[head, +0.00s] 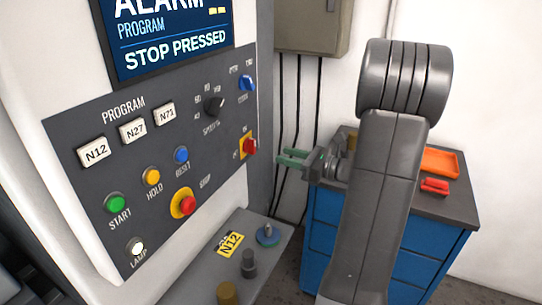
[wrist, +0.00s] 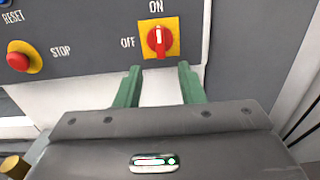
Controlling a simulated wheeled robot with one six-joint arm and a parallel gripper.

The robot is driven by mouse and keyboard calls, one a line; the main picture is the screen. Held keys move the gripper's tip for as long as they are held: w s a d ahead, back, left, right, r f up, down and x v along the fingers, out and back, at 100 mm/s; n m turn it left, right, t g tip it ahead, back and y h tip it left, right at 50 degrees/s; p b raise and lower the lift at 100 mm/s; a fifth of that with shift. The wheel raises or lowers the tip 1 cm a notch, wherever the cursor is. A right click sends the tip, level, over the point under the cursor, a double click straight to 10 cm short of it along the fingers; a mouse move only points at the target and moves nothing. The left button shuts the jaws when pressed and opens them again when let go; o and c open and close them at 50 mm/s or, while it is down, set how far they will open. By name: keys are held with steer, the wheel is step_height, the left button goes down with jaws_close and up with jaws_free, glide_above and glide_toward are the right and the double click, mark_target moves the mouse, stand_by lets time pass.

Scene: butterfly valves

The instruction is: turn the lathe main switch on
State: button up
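The main switch (head: 250,146) is a red rotary knob on a yellow plate at the lower right of the machine's dark panel. In the wrist view the switch (wrist: 158,41) has its handle upright, its white mark up toward the ON label; OFF is at its left. My gripper (head: 285,157) is to the right of the switch in the head view, with a gap between them. In the wrist view my gripper (wrist: 157,72) has its two green fingers spread and empty, their tips below and either side of the switch, not touching it.
The screen (head: 170,38) reads ALARM, PROGRAM, STOP PRESSED. A red STOP button (head: 185,203) sits left of the switch. A blue cabinet (head: 325,240) stands at the right.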

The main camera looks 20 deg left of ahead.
mark_target(255, 147)
steer(key=shift+s+d+b, duration=0.2)
steer(key=shift+d+b, duration=0.1)
steer(key=shift+d, duration=1.95)
steer(key=a+p, duration=0.1)
steer(key=a, duration=0.3)
steer(key=a+p, duration=0.1)
steer(key=a, duration=0.4)
steer(key=w+a+p, duration=0.1)
steer(key=a, duration=0.4)
steer(key=shift+w, duration=0.1)
steer(key=shift+d, duration=0.15)
